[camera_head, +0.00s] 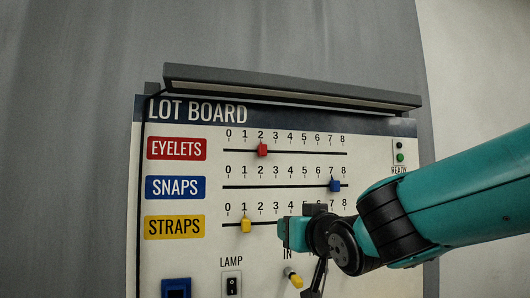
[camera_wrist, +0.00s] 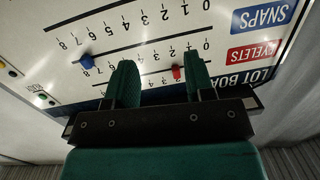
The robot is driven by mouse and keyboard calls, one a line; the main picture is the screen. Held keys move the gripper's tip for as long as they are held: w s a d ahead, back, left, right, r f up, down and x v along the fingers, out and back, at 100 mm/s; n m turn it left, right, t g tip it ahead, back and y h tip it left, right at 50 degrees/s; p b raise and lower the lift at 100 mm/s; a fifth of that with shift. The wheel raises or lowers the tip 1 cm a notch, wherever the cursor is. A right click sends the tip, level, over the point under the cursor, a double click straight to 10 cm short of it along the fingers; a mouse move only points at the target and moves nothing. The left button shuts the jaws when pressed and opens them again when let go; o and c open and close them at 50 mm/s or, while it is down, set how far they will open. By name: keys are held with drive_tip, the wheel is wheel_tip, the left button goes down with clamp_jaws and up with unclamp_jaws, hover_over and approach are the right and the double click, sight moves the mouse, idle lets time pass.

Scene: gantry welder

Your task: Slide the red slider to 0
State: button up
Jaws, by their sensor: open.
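The red slider (camera_head: 263,150) sits at about 2 on the top track, in the EYELETS row (camera_head: 177,149) of the lot board. In the wrist view, where the board shows upside down, the red slider (camera_wrist: 178,73) appears between the two green fingers, closer to the right one. My gripper (camera_wrist: 160,63) is open and empty. In the head view my gripper (camera_head: 293,233) shows lower right of the red slider, in front of the STRAPS row's track. I cannot tell how far the fingertips are from the board.
The blue slider (camera_head: 335,185) is near 7 and the yellow slider (camera_head: 245,225) near 1. A lamp switch (camera_head: 232,285) and a yellow-tipped knob (camera_head: 293,278) are below. A dark hood (camera_head: 290,88) juts out along the board's top edge.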

wheel_tip(320, 180, up, 11)
drive_tip(key=w+a+t+p, duration=0.1)
drive_tip(key=w+a+t, duration=0.1)
drive_tip(key=t, duration=0.4)
drive_tip(key=p, duration=1)
approach(264, 147)
drive_tip(key=x, duration=0.8)
drive_tip(key=shift+w+r, duration=0.15)
drive_tip(key=shift+r, duration=0.1)
drive_tip(key=shift+w+a+r+p, duration=0.1)
drive_tip(key=shift+w+p, duration=0.3)
drive_tip(key=shift+w, duration=0.1)
clamp_jaws()
